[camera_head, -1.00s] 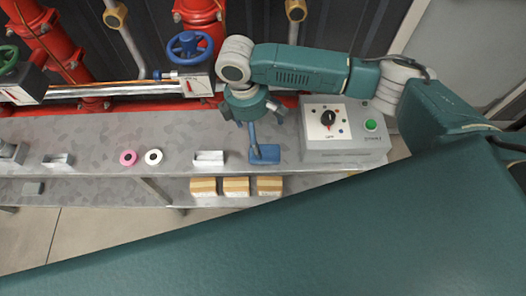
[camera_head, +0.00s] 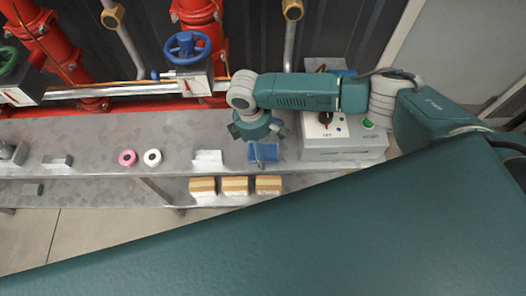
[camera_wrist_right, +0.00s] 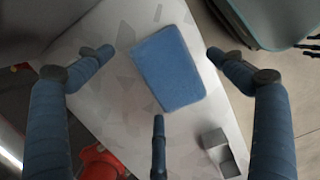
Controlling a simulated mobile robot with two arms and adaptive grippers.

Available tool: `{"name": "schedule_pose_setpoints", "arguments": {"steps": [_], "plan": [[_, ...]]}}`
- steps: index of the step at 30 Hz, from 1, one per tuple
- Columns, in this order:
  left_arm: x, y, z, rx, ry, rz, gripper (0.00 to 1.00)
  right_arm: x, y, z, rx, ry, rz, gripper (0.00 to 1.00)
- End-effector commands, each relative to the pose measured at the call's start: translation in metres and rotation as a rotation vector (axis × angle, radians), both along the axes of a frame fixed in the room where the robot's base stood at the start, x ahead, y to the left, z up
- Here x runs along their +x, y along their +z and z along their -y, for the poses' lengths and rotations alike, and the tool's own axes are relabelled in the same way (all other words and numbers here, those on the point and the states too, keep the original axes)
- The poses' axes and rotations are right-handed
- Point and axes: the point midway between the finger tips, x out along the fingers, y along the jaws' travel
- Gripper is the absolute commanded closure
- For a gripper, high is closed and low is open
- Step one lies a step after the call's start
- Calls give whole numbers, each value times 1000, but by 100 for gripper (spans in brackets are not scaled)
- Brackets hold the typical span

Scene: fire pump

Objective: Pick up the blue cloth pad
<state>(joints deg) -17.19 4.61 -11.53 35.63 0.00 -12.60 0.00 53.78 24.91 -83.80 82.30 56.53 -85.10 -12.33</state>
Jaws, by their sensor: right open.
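The blue cloth pad (camera_head: 267,151) lies flat on the grey speckled bench top (camera_head: 100,133), left of the grey control box. In the right wrist view the pad (camera_wrist_right: 168,68) is a tilted blue rectangle lying between the spread fingers. My right gripper (camera_head: 258,150) is above the pad and partly hides it in the head view. Its three blue fingers are open and empty in the wrist view (camera_wrist_right: 160,77). Whether the fingertips touch the bench cannot be told. My left gripper is not in view.
The grey control box (camera_head: 343,148) with a black knob stands close right of the pad. A pale metal block (camera_head: 207,158) is to its left, then white (camera_head: 152,157) and pink (camera_head: 127,158) rings. A blue valve wheel (camera_head: 187,45) is behind.

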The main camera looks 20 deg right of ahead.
Motion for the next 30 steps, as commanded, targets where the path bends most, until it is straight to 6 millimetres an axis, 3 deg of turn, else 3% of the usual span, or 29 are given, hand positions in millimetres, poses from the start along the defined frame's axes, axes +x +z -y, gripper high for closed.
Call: {"name": "schedule_pose_setpoints", "arguments": {"steps": [1,6,8,20,26,30], "plan": [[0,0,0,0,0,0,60,0,0,0,0,0,0,8],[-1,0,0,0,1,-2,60,0,0,0,0,0,0,42],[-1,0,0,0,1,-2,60,0,0,0,0,0,0,51],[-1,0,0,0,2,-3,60,1,5,0,2,-1,2,52],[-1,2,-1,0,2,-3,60,2,37,-1,3,1,4,52],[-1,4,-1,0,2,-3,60,2,76,-1,3,1,5,52]]}}
